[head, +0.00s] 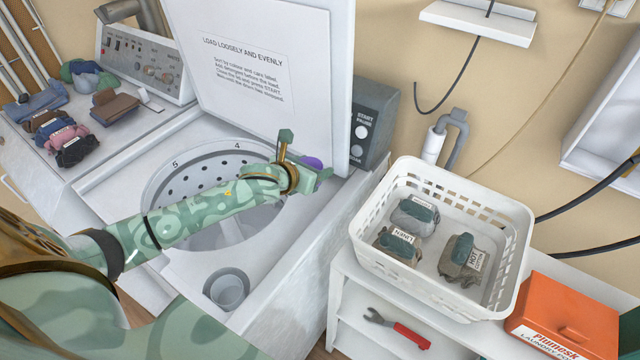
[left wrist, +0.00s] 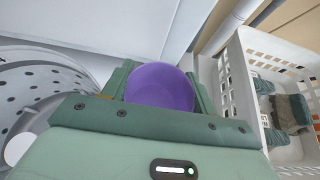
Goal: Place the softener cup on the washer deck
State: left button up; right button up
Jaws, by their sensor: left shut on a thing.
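The purple softener cup (head: 312,162) shows just past my left gripper (head: 305,172) in the head view, mostly hidden by it. In the left wrist view the purple cup (left wrist: 160,86) sits between the two green fingers, and my left gripper (left wrist: 160,90) is shut on it. The cup is held over the right side of the washer, near the raised lid (head: 270,100). The white washer deck (head: 312,225) runs along the right of the open drum (head: 190,180). How far the cup is above the deck is hard to tell. My right gripper is not in view.
A white basket (head: 440,285) with several labelled bundles stands right of the washer. An orange laundry box (head: 565,318) is beside it. A grey control box (head: 372,120) stands behind the deck. A round grey well (head: 230,290) is at the front corner. Folded clothes (head: 60,135) lie left.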

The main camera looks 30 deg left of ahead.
pick_arm(q)
jog(key=b, duration=0.2)
send_over(320, 189)
jog(key=f, duration=0.5)
jog(key=shift+s, duration=0.2)
jog(key=shift+w+f+b, duration=0.15)
jog(key=shift+f+b, duration=0.15)
jog(key=shift+f, duration=1.25)
jog(key=shift+f, duration=0.1)
jog(key=o, duration=0.7)
jog(key=p+v, duration=0.3)
jog(key=v, duration=0.9)
jog(key=shift+r+p, duration=0.2)
jog(key=shift+p, duration=0.1)
